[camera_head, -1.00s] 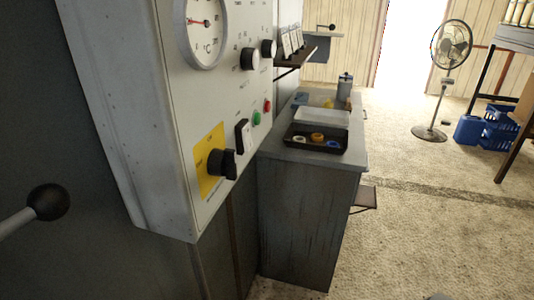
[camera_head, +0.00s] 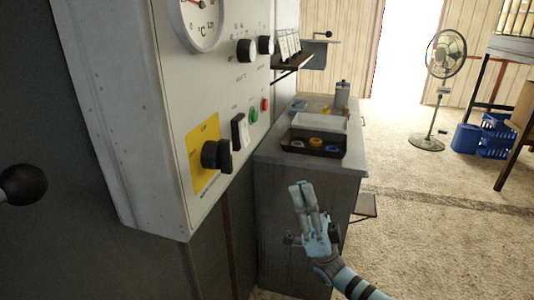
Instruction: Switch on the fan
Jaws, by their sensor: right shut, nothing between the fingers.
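The grey control panel (camera_head: 150,130) fills the left of the head view. It carries a black rocker switch (camera_head: 240,131), a green button (camera_head: 253,115), a red button (camera_head: 264,103) and a black rotary knob on a yellow plate (camera_head: 205,155). The labels are too small to read, so I cannot tell which control belongs to a fan. A standing fan (camera_head: 445,52) is at the back right. My right gripper (camera_head: 301,187) is shut and empty, pointing up in front of the cabinet, below and right of the panel controls, apart from them. My left gripper is not in view.
A grey cabinet (camera_head: 300,185) stands beyond the panel, with a dark tray (camera_head: 314,148) of small items on top. A small shelf (camera_head: 292,62) juts from the wall. A black ball-ended lever (camera_head: 22,184) is at far left. Blue crates (camera_head: 495,130) stand right.

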